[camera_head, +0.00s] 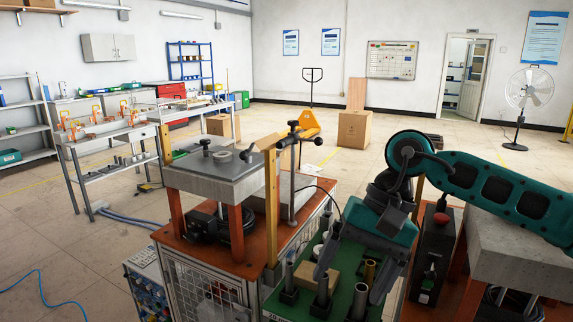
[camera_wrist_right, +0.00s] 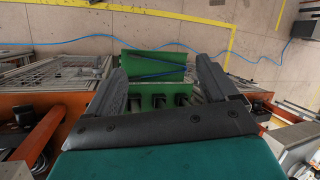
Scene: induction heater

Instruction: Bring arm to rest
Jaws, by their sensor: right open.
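My right arm (camera_head: 495,190) comes in from the right in the head view, teal and black. Its right gripper (camera_head: 354,274) hangs pointing down over a green stand (camera_head: 343,296) that holds metal cylinders. The jaws are apart, with nothing seen held between them. The right wrist view shows the same open right gripper (camera_wrist_right: 165,82), its two dark fingers spread, with a green panel (camera_wrist_right: 152,64) beyond them. Whether the fingers touch anything on the stand I cannot tell. My left gripper is in neither view.
Left of the gripper stands an orange workbench (camera_head: 205,246) with a grey block (camera_head: 213,172) and a T-handled post (camera_head: 291,180). A dark control box with a red button (camera_head: 441,218) stands close on the right. Open floor (camera_head: 90,255) lies at the left.

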